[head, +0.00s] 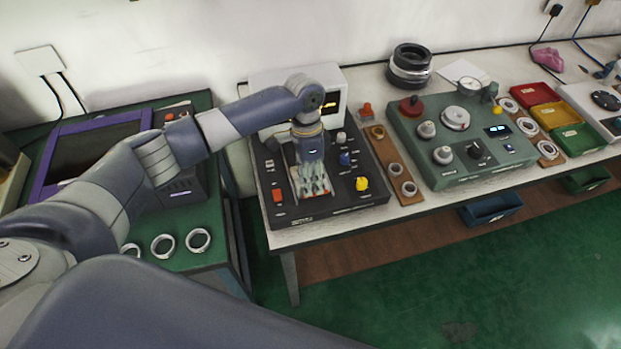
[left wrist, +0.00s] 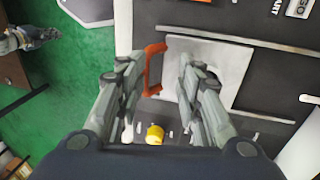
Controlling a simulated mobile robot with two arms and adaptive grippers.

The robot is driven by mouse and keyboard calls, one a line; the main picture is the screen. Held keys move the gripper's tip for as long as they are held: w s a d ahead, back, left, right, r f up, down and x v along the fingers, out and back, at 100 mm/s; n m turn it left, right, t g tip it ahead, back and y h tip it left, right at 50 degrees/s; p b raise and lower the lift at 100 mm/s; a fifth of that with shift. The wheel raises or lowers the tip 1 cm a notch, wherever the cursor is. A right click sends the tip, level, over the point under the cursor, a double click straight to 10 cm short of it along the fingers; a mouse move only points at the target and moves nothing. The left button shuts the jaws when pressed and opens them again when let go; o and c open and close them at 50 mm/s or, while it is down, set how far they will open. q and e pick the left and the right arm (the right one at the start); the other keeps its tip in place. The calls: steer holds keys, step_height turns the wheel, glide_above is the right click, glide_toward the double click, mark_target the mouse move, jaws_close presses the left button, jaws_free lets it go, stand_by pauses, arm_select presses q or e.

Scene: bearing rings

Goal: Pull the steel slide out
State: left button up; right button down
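The steel slide (left wrist: 225,65) is a pale flat plate set in the dark panel of a black console (head: 335,208). An orange-red handle (left wrist: 153,70) stands at its edge in the left wrist view. My left gripper (head: 314,190) is over the console's front part, pointing down. In the left wrist view its two fingers (left wrist: 157,72) are apart, with the handle between them and no clear contact. How far down the fingers reach around the handle I cannot tell. In the head view the gripper hides the handle and most of the slide. My right gripper is not in view.
A yellow knob (head: 361,184), a blue knob (head: 345,159) and a red switch (head: 278,195) stand close around the gripper. A wooden strip with rings (head: 407,199) and a green console (head: 460,178) are to the right. Open floor (head: 430,285) lies in front.

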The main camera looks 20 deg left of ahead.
arm_select(q)
steer(key=shift+f, duration=0.15)
steer(key=shift+p+v, duration=1.2)
steer(key=shift+v, duration=0.05)
steer(key=p+v, duration=0.9)
steer(key=v, duration=0.1)
steer(key=shift+p, duration=0.3)
